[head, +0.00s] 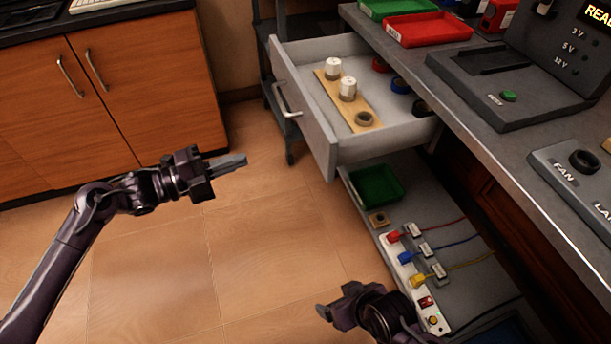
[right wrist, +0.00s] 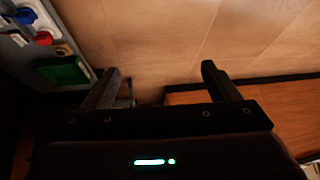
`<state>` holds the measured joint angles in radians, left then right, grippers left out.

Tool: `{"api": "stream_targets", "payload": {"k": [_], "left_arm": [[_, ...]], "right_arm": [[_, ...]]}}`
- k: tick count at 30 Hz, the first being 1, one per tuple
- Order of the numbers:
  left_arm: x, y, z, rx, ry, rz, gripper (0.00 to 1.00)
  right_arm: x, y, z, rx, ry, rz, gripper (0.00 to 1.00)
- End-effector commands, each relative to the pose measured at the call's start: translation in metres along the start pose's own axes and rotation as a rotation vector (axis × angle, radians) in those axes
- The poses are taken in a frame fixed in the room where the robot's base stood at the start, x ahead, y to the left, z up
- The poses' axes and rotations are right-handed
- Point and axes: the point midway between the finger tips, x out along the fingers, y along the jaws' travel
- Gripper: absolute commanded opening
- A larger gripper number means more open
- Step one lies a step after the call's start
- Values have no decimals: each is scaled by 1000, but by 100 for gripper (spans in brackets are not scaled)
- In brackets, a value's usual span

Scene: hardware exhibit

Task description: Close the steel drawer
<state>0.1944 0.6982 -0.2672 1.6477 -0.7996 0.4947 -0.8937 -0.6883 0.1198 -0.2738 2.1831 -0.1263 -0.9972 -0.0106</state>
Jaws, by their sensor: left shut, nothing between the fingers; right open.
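The steel drawer (head: 305,128) is pulled out from under the workbench in the head view. Its front panel faces left and carries a curved metal handle (head: 287,101). Inside it lie a wooden strip with two white-topped cylinders and a dark ring, plus several coloured rolls. My left gripper (head: 243,161) is shut and empty, in front of and below the drawer, apart from the handle. My right gripper (head: 322,312) is low near the bottom edge, away from the drawer. In the right wrist view its two fingers (right wrist: 160,85) are apart with nothing between them.
The workbench (head: 470,110) holds red and green trays and a control console. The lower shelf (head: 405,190) has a green bin (head: 376,186) and a power strip with coloured plugs and cables. A wooden cabinet (head: 150,90) stands at left. The floor between is clear.

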Motion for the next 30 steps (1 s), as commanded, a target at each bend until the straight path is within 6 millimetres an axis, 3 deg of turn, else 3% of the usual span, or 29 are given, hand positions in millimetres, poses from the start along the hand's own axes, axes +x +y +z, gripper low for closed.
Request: {"api": "stream_targets", "payload": {"k": [4,11,20,24,30], "left_arm": [[2,-1,-22,115,99,-3,0],[17,-8,-30,140,125,-9,0],[79,-8,-38,137,124,-11,0],[106,-8,-41,137,124,-9,0],[133,-7,-43,136,121,-8,0]], "right_arm": [[-6,-2,-5,-11,28,-4,82],[-14,-4,-10,-15,40,-6,82],[-11,-7,-12,-19,67,-13,82],[-13,-6,-30,-21,142,-10,82],[-18,-4,-54,-23,244,-5,82]]}}
